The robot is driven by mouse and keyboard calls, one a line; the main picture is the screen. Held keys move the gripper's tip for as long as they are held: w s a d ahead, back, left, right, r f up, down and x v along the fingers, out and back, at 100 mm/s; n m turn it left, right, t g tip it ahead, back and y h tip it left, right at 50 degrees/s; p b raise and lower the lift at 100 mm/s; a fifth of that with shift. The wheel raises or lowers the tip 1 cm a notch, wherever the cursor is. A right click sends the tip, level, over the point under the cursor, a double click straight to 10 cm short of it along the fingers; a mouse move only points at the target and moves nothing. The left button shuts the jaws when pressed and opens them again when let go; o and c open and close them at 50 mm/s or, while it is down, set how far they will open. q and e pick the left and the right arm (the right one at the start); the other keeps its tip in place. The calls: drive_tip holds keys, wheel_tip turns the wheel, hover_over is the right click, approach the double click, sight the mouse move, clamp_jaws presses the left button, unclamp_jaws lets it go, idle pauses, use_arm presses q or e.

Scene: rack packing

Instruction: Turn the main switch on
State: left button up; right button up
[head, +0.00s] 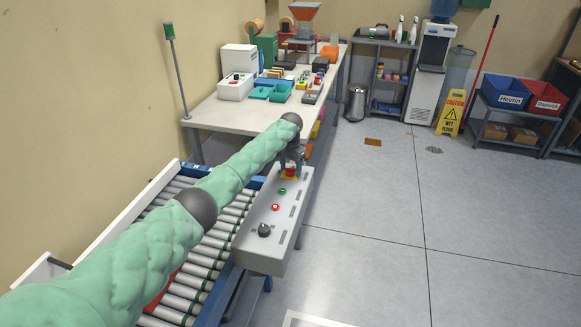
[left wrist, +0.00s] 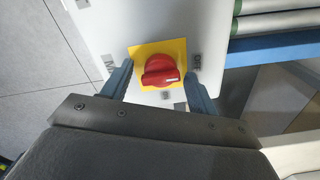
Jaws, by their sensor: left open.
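The main switch is a red rotary knob (left wrist: 160,71) on a yellow square plate (left wrist: 143,52), mounted on a light grey control box (head: 257,221). In the head view the red knob (head: 290,171) shows at the far end of the box, partly covered by my gripper. My left gripper (head: 291,163) is right over it. In the left wrist view its two blue-grey fingers (left wrist: 158,72) are open, one on each side of the knob, with gaps between. The knob's grip lies roughly crosswise in that view. Whether the fingertips touch the plate, I cannot tell. My right gripper is not seen.
The box also carries a green button (head: 282,191), a red button (head: 275,207) and a black knob (head: 264,230). A roller conveyor (head: 205,262) runs along its left side. A white workbench (head: 215,114) with trays and devices stands beyond.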

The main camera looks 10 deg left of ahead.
use_arm(q)
drive_tip(key=shift+c, duration=0.2)
drive_tip(key=c, duration=0.9)
drive_tip(key=shift+o, duration=0.2)
